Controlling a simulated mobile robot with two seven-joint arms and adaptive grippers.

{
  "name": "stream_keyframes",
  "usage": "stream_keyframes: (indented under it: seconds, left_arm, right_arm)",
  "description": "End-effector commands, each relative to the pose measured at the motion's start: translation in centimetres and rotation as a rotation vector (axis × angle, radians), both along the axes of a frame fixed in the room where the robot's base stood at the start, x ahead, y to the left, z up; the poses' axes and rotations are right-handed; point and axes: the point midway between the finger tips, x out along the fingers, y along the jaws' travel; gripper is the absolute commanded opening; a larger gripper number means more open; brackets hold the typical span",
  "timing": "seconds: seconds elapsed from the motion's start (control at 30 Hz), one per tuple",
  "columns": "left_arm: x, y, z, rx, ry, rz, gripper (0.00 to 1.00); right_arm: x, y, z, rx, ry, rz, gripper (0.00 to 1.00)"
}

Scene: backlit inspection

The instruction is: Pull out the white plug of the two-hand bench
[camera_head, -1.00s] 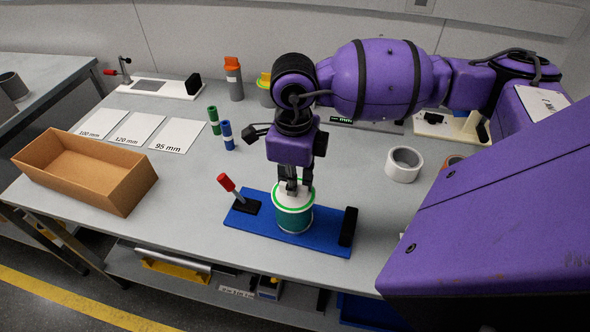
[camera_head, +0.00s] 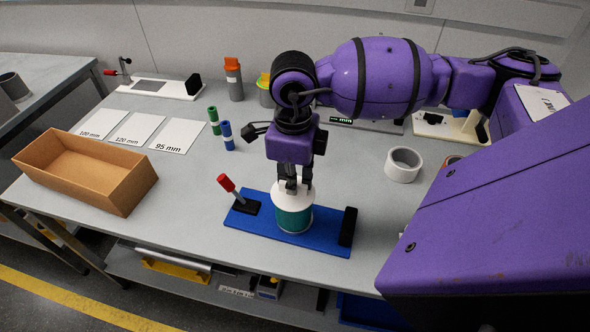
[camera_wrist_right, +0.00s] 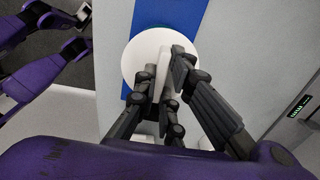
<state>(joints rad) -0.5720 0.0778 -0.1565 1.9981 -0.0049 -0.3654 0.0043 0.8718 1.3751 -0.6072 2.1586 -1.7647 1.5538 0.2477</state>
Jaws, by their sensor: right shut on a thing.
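The white plug (camera_head: 292,202) is a round white disc with a raised grip bar. It sits at the top of a teal-green cylinder (camera_head: 293,218) on a blue board (camera_head: 327,236). In the right wrist view the plug's disc (camera_wrist_right: 134,62) lies over the blue board, with the bar between my fingers. My right gripper (camera_head: 292,186) comes down from above and is shut on the plug's bar; it also shows in the right wrist view (camera_wrist_right: 168,88). The plug hides the cylinder's upper rim.
A red-knobbed lever (camera_head: 228,184) and a black block (camera_head: 348,226) stand on the blue board. A tape roll (camera_head: 402,165) lies to the right. An open cardboard box (camera_head: 85,172), white cards (camera_head: 177,135) and two small cylinders (camera_head: 228,136) are to the left.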

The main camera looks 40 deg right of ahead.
Motion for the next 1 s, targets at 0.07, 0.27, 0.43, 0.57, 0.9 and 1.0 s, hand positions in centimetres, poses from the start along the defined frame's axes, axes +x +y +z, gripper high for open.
stream_keyframes:
  seconds: [0.07,0.27,0.43,0.57,0.9,1.0]
  left_arm:
    - [0.2,0.0,0.3,0.000,-0.004,0.000,0.40]
    - [0.4,0.0,0.6,0.001,-0.010,0.000,0.40]
    - [0.6,0.0,0.8,0.000,-0.013,0.000,0.40]
    - [0.7,0.0,1.0,0.000,-0.015,0.000,0.40]
    - [1.1,0.1,1.6,0.001,-0.026,0.001,0.40]
    - [1.3,0.0,1.8,0.001,-0.030,0.001,0.40]
  right_arm:
    - [0.0,0.0,0.4,0.001,-0.002,0.000,0.00]
    - [0.0,0.0,1.0,0.001,-0.002,0.000,0.00]
    - [0.0,0.0,1.5,0.001,-0.002,0.000,0.00]
    - [0.0,0.0,1.9,0.001,-0.002,0.000,0.00]
    - [0.0,0.0,2.9,0.000,-0.001,0.000,0.00]
    - [0.0,0.0,3.2,0.000,-0.001,-0.001,0.00]
